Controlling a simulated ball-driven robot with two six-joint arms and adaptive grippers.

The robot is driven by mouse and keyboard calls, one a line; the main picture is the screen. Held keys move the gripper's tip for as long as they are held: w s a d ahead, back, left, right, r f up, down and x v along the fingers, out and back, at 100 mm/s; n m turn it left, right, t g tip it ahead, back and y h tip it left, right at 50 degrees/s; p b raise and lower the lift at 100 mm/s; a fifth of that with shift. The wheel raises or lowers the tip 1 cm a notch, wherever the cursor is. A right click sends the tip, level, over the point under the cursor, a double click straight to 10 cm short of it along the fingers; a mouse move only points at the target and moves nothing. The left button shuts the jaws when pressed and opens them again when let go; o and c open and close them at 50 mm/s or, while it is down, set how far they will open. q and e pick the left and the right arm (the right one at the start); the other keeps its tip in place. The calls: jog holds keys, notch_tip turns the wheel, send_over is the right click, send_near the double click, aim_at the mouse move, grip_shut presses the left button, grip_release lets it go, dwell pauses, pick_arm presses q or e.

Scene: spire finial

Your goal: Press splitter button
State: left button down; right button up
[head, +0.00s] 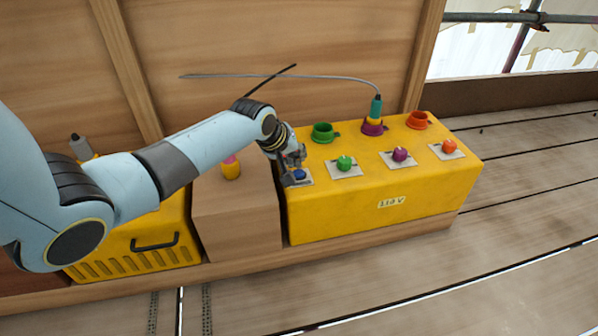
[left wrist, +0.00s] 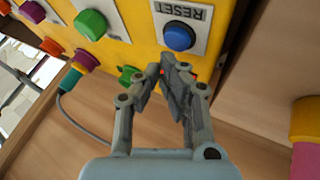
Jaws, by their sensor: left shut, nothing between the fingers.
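The yellow splitter box (head: 350,212) has a row of round buttons on pale plates. The blue button (head: 299,174) is at the left end, and in the left wrist view the blue button (left wrist: 179,36) sits by a RESET label. Beside it are a green button (head: 344,163), a purple button (head: 400,154) and an orange button (head: 449,146). My left gripper (head: 292,175) is shut and empty, right by the blue button. In the left wrist view its fingertips (left wrist: 172,67) are just below the button; I cannot tell whether they touch it. My right gripper is out of view.
A teal plug (head: 376,108) with a grey cable stands in the purple socket behind the buttons. Green (head: 322,132) and orange (head: 417,120) sockets flank it. A brown box (head: 237,213) with a yellow-and-pink item (head: 231,168) stands left. Wooden panels rise behind.

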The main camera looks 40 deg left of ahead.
aim_at(297, 170)
pick_arm(q)
jog(key=shift+f, duration=0.15)
jog(key=shift+f, duration=0.25)
jog(key=shift+f, duration=0.45)
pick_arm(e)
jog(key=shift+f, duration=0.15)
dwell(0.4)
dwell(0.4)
pick_arm(q)
jog(key=shift+r+p, duration=0.85)
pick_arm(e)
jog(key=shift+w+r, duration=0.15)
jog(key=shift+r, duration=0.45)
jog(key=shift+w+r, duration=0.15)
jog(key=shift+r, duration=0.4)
pick_arm(q)
jog(key=shift+r, duration=0.1)
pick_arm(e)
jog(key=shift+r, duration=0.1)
pick_arm(q)
notch_tip(297, 170, up, 5)
jog(key=p, duration=0.5)
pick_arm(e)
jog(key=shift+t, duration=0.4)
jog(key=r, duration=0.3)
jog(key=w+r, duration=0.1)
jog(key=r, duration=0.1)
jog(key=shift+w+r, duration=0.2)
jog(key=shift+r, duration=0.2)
